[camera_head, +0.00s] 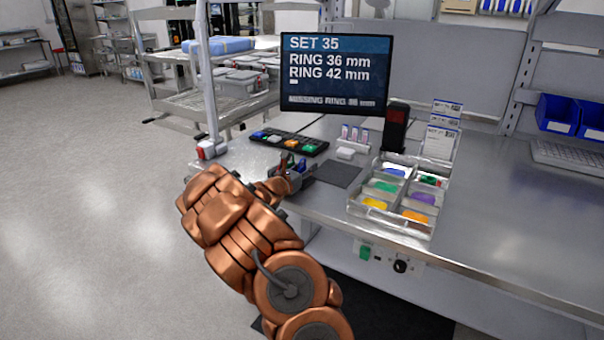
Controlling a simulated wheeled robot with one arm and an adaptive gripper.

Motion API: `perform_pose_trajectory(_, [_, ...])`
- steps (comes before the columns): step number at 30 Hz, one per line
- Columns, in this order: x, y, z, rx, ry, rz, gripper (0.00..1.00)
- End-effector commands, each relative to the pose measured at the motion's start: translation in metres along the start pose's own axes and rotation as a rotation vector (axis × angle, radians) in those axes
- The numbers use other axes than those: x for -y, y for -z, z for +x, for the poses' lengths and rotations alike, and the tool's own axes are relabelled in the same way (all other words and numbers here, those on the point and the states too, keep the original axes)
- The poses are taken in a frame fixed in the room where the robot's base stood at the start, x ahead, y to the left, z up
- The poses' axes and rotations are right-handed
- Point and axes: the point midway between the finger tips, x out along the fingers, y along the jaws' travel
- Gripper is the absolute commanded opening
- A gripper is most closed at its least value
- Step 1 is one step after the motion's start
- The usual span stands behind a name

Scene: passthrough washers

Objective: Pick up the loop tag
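My gripper (298,172) is at the end of my copper-coloured arm, low over the left part of the bench, beside a dark grey mat (338,174). Small green, red and blue parts show at the gripper; I cannot tell whether they belong to it or to something behind it. Its fingers are too small and partly hidden to show whether they are open or shut. I cannot single out the loop tag. A clear divided tray (392,231) right of the gripper holds several coloured pieces, among them yellow (375,203), green (386,187), purple (423,199) and orange (414,216) ones.
A black tray (271,146) with coloured pieces lies behind the gripper. A screen (336,75) reads SET 35, RING 36 mm, RING 42 mm. A small rack (353,141), a dark upright device (396,128) and cards (440,136) stand behind.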

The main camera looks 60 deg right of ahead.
Motion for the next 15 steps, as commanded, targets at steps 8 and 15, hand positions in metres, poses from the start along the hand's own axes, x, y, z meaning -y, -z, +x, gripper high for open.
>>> perform_pose_trajectory(8, [-0.0001,-0.0001,-0.0002,0.000,0.000,0.000,0.00])
perform_pose_trajectory(15, [-0.0001,-0.0002,-0.0002,0.000,0.000,0.000,0.00])
